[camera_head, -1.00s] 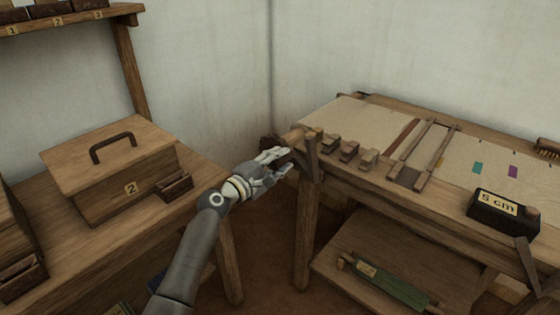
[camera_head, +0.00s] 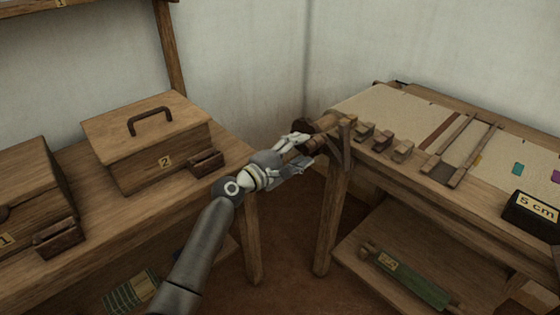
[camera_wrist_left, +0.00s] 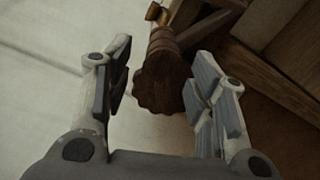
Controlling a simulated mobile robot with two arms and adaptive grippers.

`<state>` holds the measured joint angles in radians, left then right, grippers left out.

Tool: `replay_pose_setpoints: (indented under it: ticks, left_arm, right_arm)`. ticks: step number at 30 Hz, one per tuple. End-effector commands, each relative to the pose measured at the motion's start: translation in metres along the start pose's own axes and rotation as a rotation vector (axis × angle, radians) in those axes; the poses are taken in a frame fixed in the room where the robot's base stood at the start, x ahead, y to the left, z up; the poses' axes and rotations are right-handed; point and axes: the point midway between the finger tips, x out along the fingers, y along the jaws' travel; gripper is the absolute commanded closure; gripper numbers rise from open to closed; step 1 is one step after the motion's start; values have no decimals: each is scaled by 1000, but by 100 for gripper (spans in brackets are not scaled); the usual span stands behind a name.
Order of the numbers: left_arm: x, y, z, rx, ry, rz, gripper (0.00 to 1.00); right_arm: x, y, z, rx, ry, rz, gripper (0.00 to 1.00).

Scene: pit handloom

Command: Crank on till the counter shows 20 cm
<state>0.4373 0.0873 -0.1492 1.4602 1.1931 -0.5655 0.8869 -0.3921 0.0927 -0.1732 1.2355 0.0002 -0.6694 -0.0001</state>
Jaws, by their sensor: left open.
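The counter (camera_head: 532,212) is a dark box on the loom's front right, with a label reading "5 cm". The loom (camera_head: 425,185) is a wooden frame with pale cloth on top. At its left end is a brown wooden crank knob (camera_head: 311,145), which also shows in the left wrist view (camera_wrist_left: 162,82) as a ribbed, dark handle. My left gripper (camera_head: 303,152) is open with its fingers on either side of the knob. In the left wrist view the fingers (camera_wrist_left: 160,98) stand apart from the knob, with gaps on both sides. My right gripper is not in view.
A lidded wooden box labelled 2 (camera_head: 150,150) stands on the left bench, beside another box labelled 1 (camera_head: 30,205). Several small wooden blocks (camera_head: 383,140) sit on the loom's front edge. A green roll (camera_head: 410,280) lies on the lower shelf. Open floor lies between bench and loom.

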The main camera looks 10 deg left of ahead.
Motion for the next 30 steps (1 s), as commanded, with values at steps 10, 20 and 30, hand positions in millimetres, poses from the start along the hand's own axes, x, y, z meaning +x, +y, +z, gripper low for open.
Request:
replay_pose_setpoints:
  ticks: [10, 20, 30]
  left_arm:
    - [-62, 0, -2, 1, 3, -1, 49]
    - [-80, 0, -1, 1, 1, 0, 49]
    - [-79, 0, -1, 1, 2, 0, 49]
  right_arm:
    - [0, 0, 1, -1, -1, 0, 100]
    - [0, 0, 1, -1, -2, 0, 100]
    - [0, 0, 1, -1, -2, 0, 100]
